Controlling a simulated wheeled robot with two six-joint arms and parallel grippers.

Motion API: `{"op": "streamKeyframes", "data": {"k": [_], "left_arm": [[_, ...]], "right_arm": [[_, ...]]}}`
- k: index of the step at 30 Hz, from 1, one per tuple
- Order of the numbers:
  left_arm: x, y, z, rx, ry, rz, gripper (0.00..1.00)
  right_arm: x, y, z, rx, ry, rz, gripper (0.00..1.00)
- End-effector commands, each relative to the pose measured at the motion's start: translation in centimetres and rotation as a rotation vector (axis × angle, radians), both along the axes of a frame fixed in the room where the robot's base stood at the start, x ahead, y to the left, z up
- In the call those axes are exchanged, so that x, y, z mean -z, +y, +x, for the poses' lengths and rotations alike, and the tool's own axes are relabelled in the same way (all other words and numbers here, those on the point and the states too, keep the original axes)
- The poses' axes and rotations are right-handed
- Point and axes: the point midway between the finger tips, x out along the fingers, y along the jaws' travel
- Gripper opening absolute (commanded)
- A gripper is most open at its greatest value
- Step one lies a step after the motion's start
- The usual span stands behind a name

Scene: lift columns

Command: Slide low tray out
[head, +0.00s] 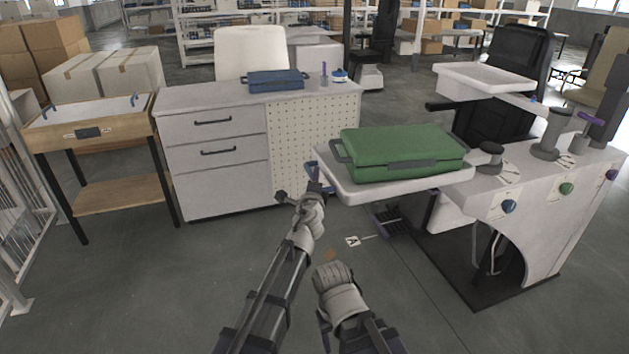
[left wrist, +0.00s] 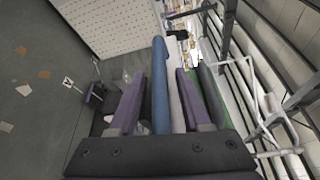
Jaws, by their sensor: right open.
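The low tray (head: 405,190) is white and carries a green case (head: 400,150); it sticks out left from the column station. A blue handle bar is at its left end, and shows large in the left wrist view (left wrist: 161,85). My left gripper (head: 314,174) is at that end. In the left wrist view my left gripper (left wrist: 160,100) is open, with the blue bar between its purple fingers and visible gaps on both sides. My right gripper (head: 323,322) is low at the bottom middle, apart from the tray and open; its fingers are mostly hidden.
A higher white tray (head: 485,80) stands at the station's right rear. The station top (head: 560,175) has grey posts and coloured knobs. A white drawer cabinet (head: 215,150) with a blue case (head: 277,80) stands behind left. A wooden table (head: 95,135) is farther left.

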Motion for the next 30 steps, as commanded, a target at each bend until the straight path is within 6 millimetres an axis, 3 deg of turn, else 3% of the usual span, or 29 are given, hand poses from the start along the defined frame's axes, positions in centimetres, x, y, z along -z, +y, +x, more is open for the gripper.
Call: {"op": "streamKeyframes", "data": {"k": [2, 12, 30], "left_arm": [[0.0, 0.0, -0.01, 0.0, 0.0, 0.0, 0.38], [0.0, 0.0, -0.02, 0.0, 0.0, 0.0, 0.0], [0.01, 0.0, -0.02, 0.0, 0.0, 0.0, 0.0]], "right_arm": [[0.0, 0.0, 0.0, 0.0, 0.0, 0.0, 0.6], [0.0, 0.0, 0.0, 0.0, 0.0, 0.0, 0.6], [0.01, 0.0, 0.0, 0.0, 0.0, 0.0, 0.6]]}}
